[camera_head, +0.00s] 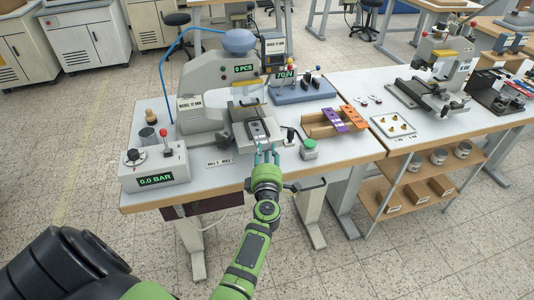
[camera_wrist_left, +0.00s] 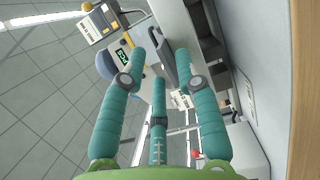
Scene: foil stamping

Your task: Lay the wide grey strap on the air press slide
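The air press (camera_head: 203,92) stands at the left of the near table, with its slide (camera_head: 249,113) reaching toward the front edge. A grey piece, seemingly the wide grey strap (camera_head: 258,130), lies flat on the front part of the slide. My left gripper (camera_head: 266,154) is just in front of the slide's near end, fingers pointing toward it. In the left wrist view its teal fingers (camera_wrist_left: 157,68) are spread, with nothing clearly held between them. Whether a fingertip touches the strap or slide cannot be told. My right gripper is not in view.
A control box (camera_head: 155,170) reading 0.0 BAR stands at the left. A blue-based stand (camera_head: 302,92) is behind the rack.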

